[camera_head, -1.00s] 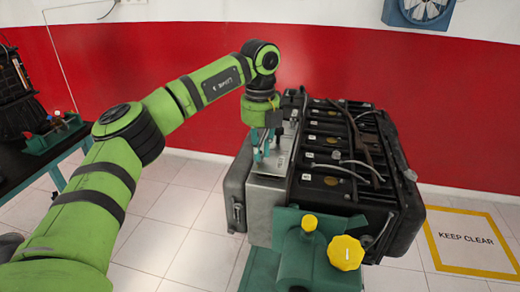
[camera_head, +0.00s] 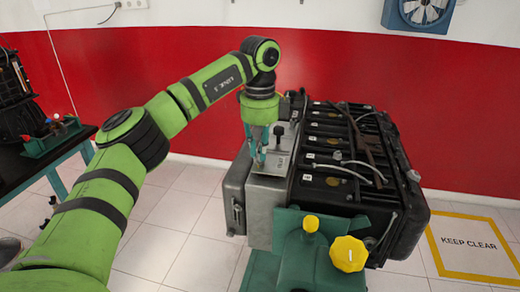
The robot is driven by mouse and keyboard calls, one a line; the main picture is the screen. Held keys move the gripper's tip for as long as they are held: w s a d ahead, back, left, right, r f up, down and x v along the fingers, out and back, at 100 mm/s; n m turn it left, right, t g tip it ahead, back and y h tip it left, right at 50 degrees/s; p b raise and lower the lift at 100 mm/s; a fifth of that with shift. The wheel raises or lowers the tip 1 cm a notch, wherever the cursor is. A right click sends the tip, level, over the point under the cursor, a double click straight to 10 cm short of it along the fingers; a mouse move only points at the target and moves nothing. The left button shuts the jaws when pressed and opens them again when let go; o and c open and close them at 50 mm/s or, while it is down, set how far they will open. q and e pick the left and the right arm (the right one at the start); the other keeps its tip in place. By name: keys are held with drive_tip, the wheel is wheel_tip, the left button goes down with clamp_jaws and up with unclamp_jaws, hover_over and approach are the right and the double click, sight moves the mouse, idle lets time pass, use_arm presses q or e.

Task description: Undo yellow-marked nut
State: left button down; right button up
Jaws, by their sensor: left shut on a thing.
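My left gripper (camera_head: 260,153) points down over the bare metal top plate (camera_head: 271,183) at the left end of the black engine (camera_head: 345,150). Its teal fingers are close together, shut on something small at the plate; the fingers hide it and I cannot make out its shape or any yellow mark. A dark knob on a short stem (camera_head: 279,134) stands on the plate just right of the fingers. No yellow-marked nut shows clearly. My right gripper is out of view.
A green stand (camera_head: 300,260) with a small yellow cap (camera_head: 311,223) and a yellow knob (camera_head: 348,254) is in front of the engine. A dark bench (camera_head: 50,160) stands at left. A "KEEP CLEAR" floor marking (camera_head: 468,243) lies at right.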

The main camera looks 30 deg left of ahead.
use_arm(q)
drive_tip(key=shift+n, duration=1.3)
drive_tip(key=shift+b, duration=0.3)
drive_tip(key=c, duration=1.2)
unclamp_jaws()
wheel_tip(320, 180, up, 12)
